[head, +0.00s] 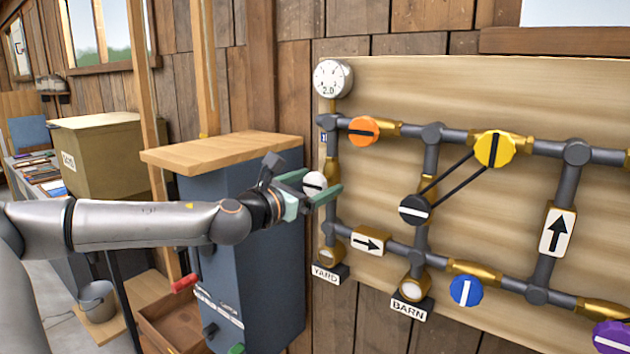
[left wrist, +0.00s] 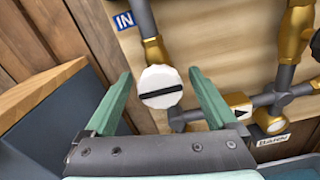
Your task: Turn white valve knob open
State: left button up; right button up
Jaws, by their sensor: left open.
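The white valve knob (head: 314,183) sits on the left vertical pipe of the board, above the YARD label. In the left wrist view the white knob (left wrist: 161,87) shows a black line running nearly level across its face. My left gripper (head: 325,188) is open in front of it. In the left wrist view the green fingertips of my left gripper (left wrist: 160,75) stand on either side of the knob, with a gap on each side. I cannot tell whether the fingers are deep enough to reach around it. My right gripper is not in view.
The board (head: 480,90) also carries an orange knob (head: 363,131), a yellow knob (head: 494,149) linked to a black knob (head: 414,209), a blue knob (head: 466,290) and a purple knob (head: 610,337). A gauge (head: 332,78) sits above. A blue cabinet (head: 265,290) with a wooden top stands close to my left arm.

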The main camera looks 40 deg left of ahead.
pick_arm(q)
jog(key=c, duration=1.4)
